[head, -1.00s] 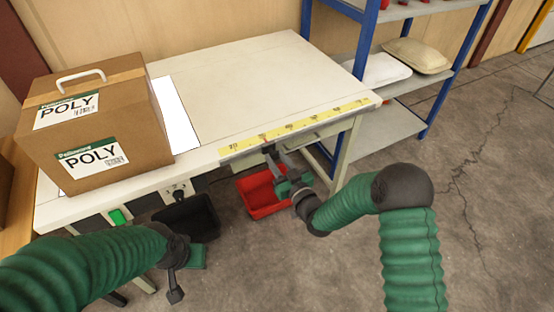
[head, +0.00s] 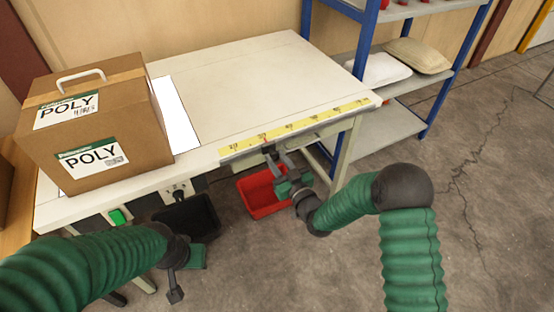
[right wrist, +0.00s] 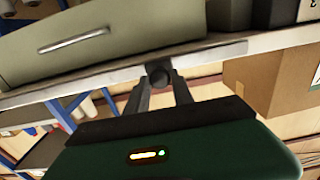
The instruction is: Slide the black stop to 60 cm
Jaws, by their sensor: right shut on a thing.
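The black stop shows as a dark round knob (right wrist: 160,73) under the table's front rail in the right wrist view. My right gripper (head: 274,155) is shut on it, with one finger on each side. In the head view the stop is mostly hidden by the fingers. They are at the front edge, just below the left part of the yellow scale (head: 295,125). The scale runs along the table's front edge; its numbers rise to the right but are too small to read surely. My left gripper (head: 184,280) hangs low at the left, away from the rail; its jaw opening is unclear.
A POLY carton (head: 95,125) stands on the left of the white table (head: 250,80). A red bin (head: 258,195) and a black bin (head: 190,218) are below the front edge. A blue-framed shelf (head: 395,125) with pillows stands at the right.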

